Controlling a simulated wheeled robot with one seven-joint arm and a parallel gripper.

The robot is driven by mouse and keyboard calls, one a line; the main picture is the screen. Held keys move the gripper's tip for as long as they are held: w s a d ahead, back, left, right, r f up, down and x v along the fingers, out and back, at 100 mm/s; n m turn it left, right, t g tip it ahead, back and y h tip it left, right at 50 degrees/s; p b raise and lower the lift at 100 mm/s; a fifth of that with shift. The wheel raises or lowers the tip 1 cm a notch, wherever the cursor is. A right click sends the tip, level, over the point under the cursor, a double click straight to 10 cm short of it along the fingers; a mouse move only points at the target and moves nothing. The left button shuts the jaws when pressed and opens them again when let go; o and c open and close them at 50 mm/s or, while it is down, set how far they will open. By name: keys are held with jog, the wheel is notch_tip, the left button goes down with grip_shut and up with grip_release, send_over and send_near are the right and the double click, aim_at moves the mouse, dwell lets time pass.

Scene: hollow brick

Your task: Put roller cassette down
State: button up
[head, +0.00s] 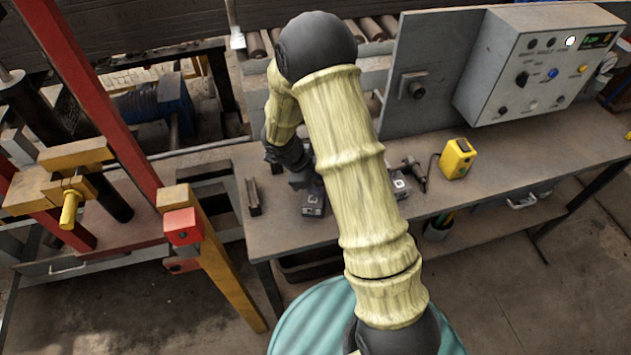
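My arm reaches up and bends back down over the workbench (285,230). The dark end of the arm with my gripper (299,178) is low over the left part of the bench, partly hidden behind the arm. I cannot make out its fingers. A small dark grey block with a pale mark (313,197) is right below the gripper, at or on the bench top; I cannot tell whether it is held. I cannot tell for sure which of these is the roller cassette.
A dark metal bar (253,197) lies left of the gripper. A dark handheld tool (416,172) and a yellow device (457,158) lie to the right. A control box (540,65) stands behind. A red and yellow frame (215,250) is at left. The bench's right half is mostly clear.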

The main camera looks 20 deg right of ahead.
jog(key=shift+r, duration=0.1)
jog(key=v, duration=1.2)
jog(key=shift+p, duration=0.3)
jog(key=shift+d, duration=0.1)
jog(key=w+d+r+n+t+y, duration=0.25)
jog(key=w+r+n+t, duration=0.25)
jog(key=r+n+t, duration=0.5)
jog(key=s+d+f+n+g+y, duration=0.1)
jog(key=s+f+n+g, duration=0.1)
jog(key=s+n, duration=0.4)
jog(key=s+d+f+n+g+y, duration=0.1)
jog(key=s+f+n+g, duration=0.2)
jog(key=s, duration=1.1)
jog(key=n+g, duration=0.2)
jog(key=n, duration=0.1)
jog(key=shift+n, duration=0.4)
